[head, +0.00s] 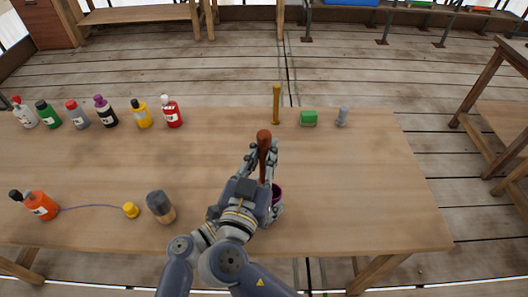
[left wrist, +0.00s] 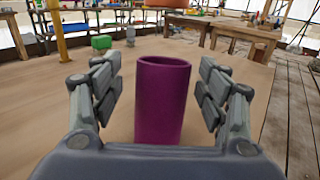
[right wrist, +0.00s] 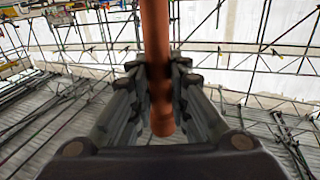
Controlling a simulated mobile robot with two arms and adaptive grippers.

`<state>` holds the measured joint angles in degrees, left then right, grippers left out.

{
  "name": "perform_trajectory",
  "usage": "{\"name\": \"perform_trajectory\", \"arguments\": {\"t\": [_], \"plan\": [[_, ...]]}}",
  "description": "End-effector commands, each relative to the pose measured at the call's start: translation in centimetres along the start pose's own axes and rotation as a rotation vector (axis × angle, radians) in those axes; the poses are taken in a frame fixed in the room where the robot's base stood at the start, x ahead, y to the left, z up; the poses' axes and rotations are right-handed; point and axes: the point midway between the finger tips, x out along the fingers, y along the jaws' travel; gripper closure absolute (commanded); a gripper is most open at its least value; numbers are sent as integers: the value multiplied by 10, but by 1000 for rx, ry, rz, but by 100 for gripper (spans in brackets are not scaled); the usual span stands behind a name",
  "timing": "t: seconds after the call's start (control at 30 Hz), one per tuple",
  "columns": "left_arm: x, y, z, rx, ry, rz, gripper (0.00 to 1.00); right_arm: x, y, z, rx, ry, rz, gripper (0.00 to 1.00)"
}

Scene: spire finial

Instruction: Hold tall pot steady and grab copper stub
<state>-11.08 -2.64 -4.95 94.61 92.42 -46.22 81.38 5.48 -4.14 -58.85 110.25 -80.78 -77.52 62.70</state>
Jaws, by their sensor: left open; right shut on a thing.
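The tall pot is a plum-coloured open cylinder (left wrist: 162,105), upright on the table; in the head view only its edge (head: 277,192) shows beside my arms. My left gripper (left wrist: 160,82) is open, with one finger on each side of the pot and gaps between. The copper stub is a reddish-brown rod (head: 264,143), also seen in the right wrist view (right wrist: 156,30). My right gripper (right wrist: 160,78) is shut on it and holds it roughly upright, above or near the pot. My arms hide most of the pot and the stub's lower end in the head view.
A yellow post (head: 276,104), green block (head: 308,118) and small grey bottle (head: 342,116) stand at the back edge. Several bottles (head: 104,111) line the back left. The table's right side (head: 380,190) is clear.

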Motion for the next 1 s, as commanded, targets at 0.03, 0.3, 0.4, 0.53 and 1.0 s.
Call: {"name": "perform_trajectory", "arguments": {"t": [0.03, 0.3, 0.4, 0.53, 1.0], "plan": [[0, 0, 0, 0, 0, 0, 32, 0, 0, 0, 0, 1, 0, 100], [-30, 0, -1, 1, 4, 1, 32, 0, 0, -1, 1, 1, 0, 100], [-52, 0, -2, 0, 4, 1, 32, 0, 0, -1, 1, 1, 0, 100], [-80, 0, -2, -1, 4, 0, 32, 0, 0, -1, 1, 1, 0, 100], [-120, 0, 0, 2, 0, -1, 32, 0, 0, -1, 1, 1, 0, 100]]}}
